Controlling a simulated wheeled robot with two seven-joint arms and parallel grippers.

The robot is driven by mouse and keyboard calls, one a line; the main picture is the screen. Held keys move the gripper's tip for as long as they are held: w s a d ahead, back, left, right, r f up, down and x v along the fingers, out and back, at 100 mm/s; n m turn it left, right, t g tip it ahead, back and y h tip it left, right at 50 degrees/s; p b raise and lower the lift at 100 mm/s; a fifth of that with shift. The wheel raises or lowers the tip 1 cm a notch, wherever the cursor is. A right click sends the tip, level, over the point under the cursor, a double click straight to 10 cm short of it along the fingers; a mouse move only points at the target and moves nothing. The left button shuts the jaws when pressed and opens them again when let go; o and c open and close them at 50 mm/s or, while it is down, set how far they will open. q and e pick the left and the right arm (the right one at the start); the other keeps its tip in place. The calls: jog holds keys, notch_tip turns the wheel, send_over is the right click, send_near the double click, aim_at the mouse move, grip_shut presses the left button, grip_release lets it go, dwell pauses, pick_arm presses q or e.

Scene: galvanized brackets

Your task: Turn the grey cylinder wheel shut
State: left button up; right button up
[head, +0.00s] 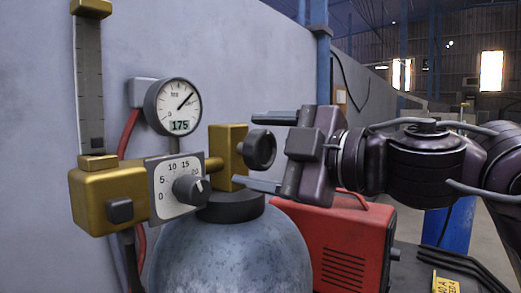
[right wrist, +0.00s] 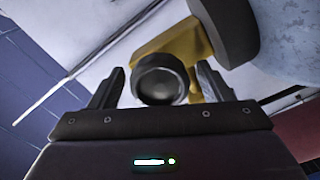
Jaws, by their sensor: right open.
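The grey cylinder wheel (head: 262,149) is a dark round knob on the right side of a brass valve block (head: 226,150), on top of a grey cylinder (head: 230,255). My right gripper (head: 250,149) comes in from the right and is open. Its fingers lie above and below the wheel in the head view, with gaps to it. In the right wrist view the wheel (right wrist: 160,80) shows between the two fingers (right wrist: 159,86), apart from both. My left gripper is not in view.
Left of the valve is a brass regulator (head: 95,200) with a dial knob (head: 190,188) and a flow tube (head: 90,95). A round gauge (head: 174,106) reads 175. A red machine (head: 345,245) stands behind the cylinder, below my right gripper. A grey wall (head: 240,60) is behind.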

jog(key=shift+s+d+f, duration=0.1)
jog(key=shift+s+d, duration=0.1)
jog(key=shift+d, duration=0.2)
jog(key=b+v, duration=0.3)
jog(key=v, duration=0.3)
jog(key=shift+s+d, duration=0.25)
jog(key=shift+s, duration=0.05)
